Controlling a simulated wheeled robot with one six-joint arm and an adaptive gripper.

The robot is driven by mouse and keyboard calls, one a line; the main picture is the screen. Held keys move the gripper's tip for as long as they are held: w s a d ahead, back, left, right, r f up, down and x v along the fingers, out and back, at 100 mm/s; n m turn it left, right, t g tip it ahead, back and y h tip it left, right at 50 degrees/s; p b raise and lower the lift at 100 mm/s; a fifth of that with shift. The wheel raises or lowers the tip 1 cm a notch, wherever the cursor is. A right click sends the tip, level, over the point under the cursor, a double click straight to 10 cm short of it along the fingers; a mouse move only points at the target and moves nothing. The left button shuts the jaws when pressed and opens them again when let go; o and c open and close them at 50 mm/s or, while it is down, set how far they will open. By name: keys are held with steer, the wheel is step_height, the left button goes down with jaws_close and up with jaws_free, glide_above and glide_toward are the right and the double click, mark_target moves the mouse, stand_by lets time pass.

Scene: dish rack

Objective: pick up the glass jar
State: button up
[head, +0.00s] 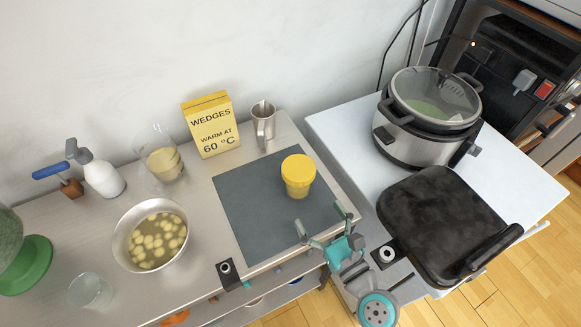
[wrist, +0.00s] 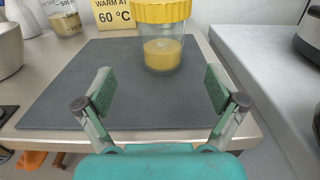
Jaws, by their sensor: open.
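The glass jar (head: 298,177) has a yellow screw lid and stands upright on the dark grey mat (head: 245,225). In the wrist view the jar (wrist: 163,52) is clear, with a yellowish content in its lower part. My gripper (head: 326,226) is at the front edge of the counter, on the near side of the jar and apart from it. In the wrist view my gripper (wrist: 160,92) is open and empty, its two green-padded fingers spread wide. The jar stands beyond the fingertips, roughly centred between them, and the top of its lid is cut off.
A yellow WEDGES box (head: 210,125), a metal pitcher (head: 263,123) and a glass beaker (head: 160,158) stand behind the mat. A bowl of pale pieces (head: 152,236) is at left. A slow cooker (head: 430,112) and black grill (head: 440,220) are at right. The mat around the jar is clear.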

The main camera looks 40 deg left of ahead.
mark_target(303, 191)
steer(key=x, duration=0.6)
steer(key=shift+x, duration=2.65)
steer(key=shift+w+d, duration=0.1)
steer(key=shift+w, duration=0.05)
steer(key=shift+r, duration=0.1)
steer(key=c, duration=1.5)
steer(key=shift+r, duration=0.1)
step_height(303, 191, up, 10)
steer(key=shift+f, duration=0.1)
